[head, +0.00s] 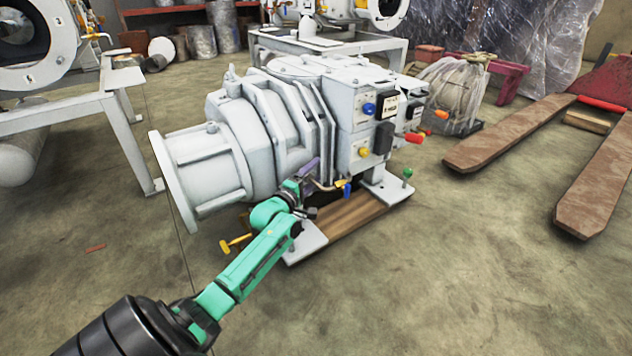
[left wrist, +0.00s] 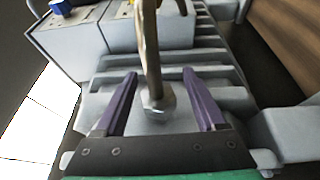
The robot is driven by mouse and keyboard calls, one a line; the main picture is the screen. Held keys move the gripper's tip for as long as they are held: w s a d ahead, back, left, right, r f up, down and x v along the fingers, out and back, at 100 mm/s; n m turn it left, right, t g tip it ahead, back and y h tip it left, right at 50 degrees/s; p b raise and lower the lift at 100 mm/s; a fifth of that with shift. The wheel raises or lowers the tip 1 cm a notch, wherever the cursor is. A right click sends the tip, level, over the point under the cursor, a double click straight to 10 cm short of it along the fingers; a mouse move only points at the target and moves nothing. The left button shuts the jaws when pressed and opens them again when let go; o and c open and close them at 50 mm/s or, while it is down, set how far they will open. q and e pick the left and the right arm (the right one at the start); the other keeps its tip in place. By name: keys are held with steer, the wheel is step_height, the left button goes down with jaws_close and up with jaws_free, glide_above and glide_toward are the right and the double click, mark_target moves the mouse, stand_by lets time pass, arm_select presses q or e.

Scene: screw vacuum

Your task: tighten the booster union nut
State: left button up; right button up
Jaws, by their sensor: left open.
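The booster union nut (left wrist: 157,105) is a grey hex nut at the lower end of a curved brass-coloured pipe (left wrist: 149,50). In the left wrist view it sits between the two purple fingers of my left gripper (left wrist: 160,76), with a visible gap on each side. The fingers are spread and not touching the nut in that view. In the head view the left gripper (head: 311,168) reaches the near lower side of the grey vacuum pump (head: 285,110); the nut is hidden or too small to make out there. My right gripper is not in view.
The pump stands on a wooden pallet (head: 350,216). A yellow handle (head: 236,243) and a blue-handled valve (head: 347,189) are close to the arm. Coloured knobs and a red plug (head: 413,138) stick out at the right.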

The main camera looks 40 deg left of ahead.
arm_select(q)
steer(key=shift+w+r, duration=0.1)
steer(key=shift+w, duration=0.3)
steer(key=shift+c, duration=0.4)
